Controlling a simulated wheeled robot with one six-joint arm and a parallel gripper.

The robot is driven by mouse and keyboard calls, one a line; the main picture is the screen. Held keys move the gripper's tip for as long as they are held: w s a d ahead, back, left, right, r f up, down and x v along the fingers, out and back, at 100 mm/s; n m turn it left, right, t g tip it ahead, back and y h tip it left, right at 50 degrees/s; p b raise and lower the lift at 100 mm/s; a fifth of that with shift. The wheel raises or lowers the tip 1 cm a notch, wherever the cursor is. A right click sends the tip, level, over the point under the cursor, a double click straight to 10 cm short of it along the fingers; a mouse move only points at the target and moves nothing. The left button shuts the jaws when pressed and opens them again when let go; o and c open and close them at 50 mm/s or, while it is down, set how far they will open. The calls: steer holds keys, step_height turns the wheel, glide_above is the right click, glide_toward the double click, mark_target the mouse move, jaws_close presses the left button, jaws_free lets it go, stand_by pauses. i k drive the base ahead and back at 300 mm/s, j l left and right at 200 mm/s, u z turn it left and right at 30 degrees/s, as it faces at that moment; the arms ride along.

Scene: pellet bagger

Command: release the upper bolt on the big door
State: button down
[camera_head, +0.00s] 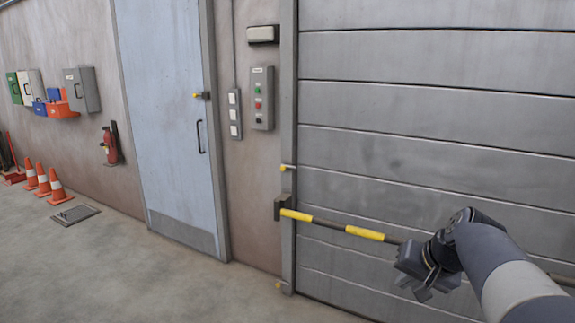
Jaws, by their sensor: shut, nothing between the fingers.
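The big door (400,110) is a grey door of wide horizontal panels, filling the right side. A small bolt with a yellow end, the upper bolt (288,167), sits on the left frame post of this door, above the bar's bracket. A similar lower bolt (284,286) is near the foot of the post. A dark bar with yellow bands (330,224) crosses the door in front of the panels. My gripper (422,293) is shut and empty at the lower right, below and well to the right of the upper bolt. My wrist hides part of the bar.
A control box with buttons (261,98) hangs left of the door. Further left are a pale blue door (165,110), a fire extinguisher (109,145), traffic cones (42,180) and a floor plate (75,215). The floor before the doors is clear.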

mark_target(283, 167)
steer(key=i+j, duration=0.35)
steer(key=i, duration=0.2)
steer(key=i+j+z, duration=0.1)
steer(key=i+j, duration=0.2)
steer(key=i, duration=0.3)
steer(key=i+j, duration=0.35)
steer(key=i, duration=0.2)
steer(key=i+j, duration=0.4)
steer(key=i, duration=0.15)
steer(key=i+j+z, duration=0.1)
steer(key=i+j, duration=0.25)
steer(key=i, duration=0.25)
